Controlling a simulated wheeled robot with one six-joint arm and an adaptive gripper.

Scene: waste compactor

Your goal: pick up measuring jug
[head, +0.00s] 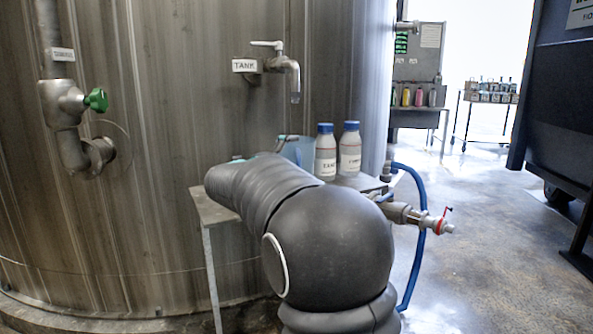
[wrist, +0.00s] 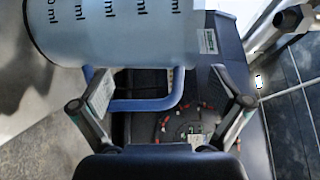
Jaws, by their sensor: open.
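The measuring jug (wrist: 125,30) is pale translucent blue with black "ml" marks, and fills the top of the wrist view. Its blue handle (wrist: 145,104) reaches down between the two fingers of my gripper (wrist: 161,95). The fingers are open, one on each side of the handle, with gaps visible on both sides. In the head view a pale blue part of the jug (head: 298,150) shows behind my arm; the rest is hidden. My gripper is hidden there behind my arm.
Two white bottles with blue caps (head: 325,152) (head: 349,150) stand right of the jug on a small metal table (head: 208,209). A tank tap (head: 289,68) hangs above. A valve with a red handle (head: 437,225) and a blue hose (head: 418,265) are at the table's right.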

